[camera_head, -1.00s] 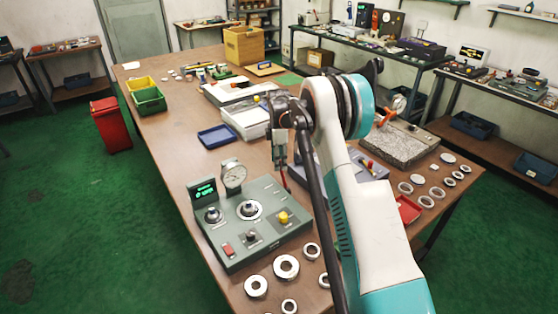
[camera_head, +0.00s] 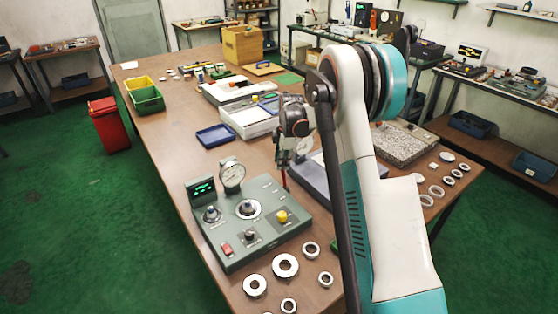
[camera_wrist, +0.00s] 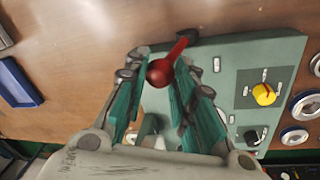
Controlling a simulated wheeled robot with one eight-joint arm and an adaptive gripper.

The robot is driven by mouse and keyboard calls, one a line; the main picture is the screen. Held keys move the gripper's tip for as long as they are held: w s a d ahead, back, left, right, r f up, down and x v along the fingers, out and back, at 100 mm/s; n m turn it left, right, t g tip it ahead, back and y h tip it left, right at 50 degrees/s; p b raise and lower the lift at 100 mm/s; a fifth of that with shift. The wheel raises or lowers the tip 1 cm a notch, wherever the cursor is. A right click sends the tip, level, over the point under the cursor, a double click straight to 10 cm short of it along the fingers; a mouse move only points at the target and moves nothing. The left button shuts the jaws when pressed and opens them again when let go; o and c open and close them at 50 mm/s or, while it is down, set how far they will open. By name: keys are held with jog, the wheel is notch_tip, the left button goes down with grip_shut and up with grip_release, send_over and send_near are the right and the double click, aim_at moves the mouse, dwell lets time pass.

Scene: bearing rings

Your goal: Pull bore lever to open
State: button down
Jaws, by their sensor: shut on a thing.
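The bore lever (camera_wrist: 179,49) is a red stick with a round red knob (camera_wrist: 160,72) at the far edge of the green-grey panel in the wrist view. Its red stick also shows small below my gripper in the head view (camera_head: 285,181). My gripper (camera_wrist: 161,60) has its teal-padded fingers on both sides of the knob and is shut on it. In the head view my gripper (camera_head: 283,161) is over the panel's back right corner, partly hidden by its own links. The panel (camera_head: 262,240) carries a yellow knob (camera_head: 281,216) and a dial gauge (camera_head: 232,176).
Several bearing rings (camera_head: 285,265) lie in front of the panel, and more (camera_head: 436,191) lie at the right. A blue tray (camera_head: 215,136) and a grey granite plate (camera_head: 405,139) are farther back. The table left of the panel is clear.

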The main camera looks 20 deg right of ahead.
jog(key=s+d+f+t+y+b, duration=0.1)
jog(key=s+t+b, duration=0.4)
jog(key=s, duration=0.4)
jog(key=shift+d+f+t+b, duration=0.3)
jog(key=shift+d+t, duration=0.05)
jog(key=shift+t, duration=0.15)
jog(key=shift+s+f, duration=0.1)
jog(key=shift+s, duration=0.05)
jog(key=c, duration=1.4)
grip_release()
jog(key=shift+c, duration=0.2)
jog(key=shift+o, duration=0.6)
jog(key=v, duration=1.2)
jog(key=shift+d, duration=0.15)
